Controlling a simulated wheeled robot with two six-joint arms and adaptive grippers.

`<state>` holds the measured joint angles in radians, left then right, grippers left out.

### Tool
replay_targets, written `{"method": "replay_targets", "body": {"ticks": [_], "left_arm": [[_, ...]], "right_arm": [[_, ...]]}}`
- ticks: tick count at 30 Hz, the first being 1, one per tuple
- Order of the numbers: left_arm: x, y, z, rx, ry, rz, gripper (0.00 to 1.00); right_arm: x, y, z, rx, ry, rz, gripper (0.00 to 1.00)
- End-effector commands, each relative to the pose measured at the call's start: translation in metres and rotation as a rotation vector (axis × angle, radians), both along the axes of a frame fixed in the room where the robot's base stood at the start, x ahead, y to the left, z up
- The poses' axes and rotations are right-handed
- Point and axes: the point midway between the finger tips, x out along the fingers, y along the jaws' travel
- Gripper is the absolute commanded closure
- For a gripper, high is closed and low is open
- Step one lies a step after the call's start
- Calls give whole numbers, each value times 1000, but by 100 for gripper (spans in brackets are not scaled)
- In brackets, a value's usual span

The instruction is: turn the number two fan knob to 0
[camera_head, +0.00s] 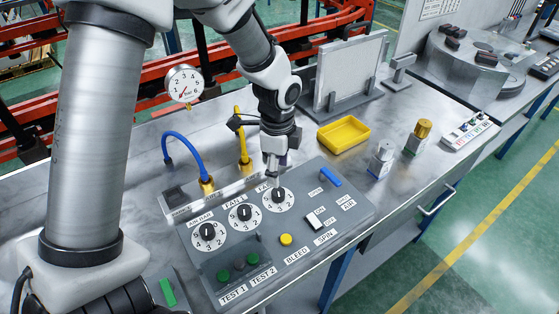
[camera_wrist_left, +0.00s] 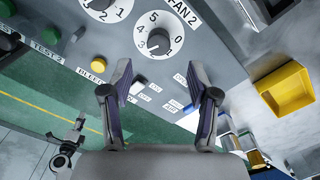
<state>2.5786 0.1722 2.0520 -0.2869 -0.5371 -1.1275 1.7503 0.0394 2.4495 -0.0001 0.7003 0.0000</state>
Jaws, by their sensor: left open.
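The FAN 2 knob (camera_head: 279,195) is a black knob on a white numbered dial, the rightmost of three on the grey control panel (camera_head: 356,200). In the left wrist view the FAN 2 knob (camera_wrist_left: 159,41) sits just beyond my fingertips, and its light mark seems to point toward 3, clearly away from 0. My left gripper (camera_head: 273,178) points down over this dial in the head view. In the left wrist view my left gripper (camera_wrist_left: 157,66) is open and empty, with the knob between the lines of its fingers. A dark jointed part (camera_wrist_left: 68,148), perhaps my right gripper, shows small at lower left.
A yellow button (camera_head: 286,239) and white switch (camera_head: 314,219) lie in front. Blue (camera_head: 183,146) and yellow (camera_head: 241,130) hoses rise behind. A yellow tray (camera_head: 343,135) stands right.

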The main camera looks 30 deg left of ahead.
Motion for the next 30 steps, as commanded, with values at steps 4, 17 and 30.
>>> {"method": "replay_targets", "body": {"ticks": [4,17,30], "left_arm": [[-1,0,-11,0,3,0,40],[-1,-1,-77,-1,2,-1,40],[-1,-1,-79,-1,2,0,100]], "right_arm": [[-1,0,0,0,2,-1,56],[0,0,1,0,1,-1,56],[0,0,1,0,1,-1,56]]}}
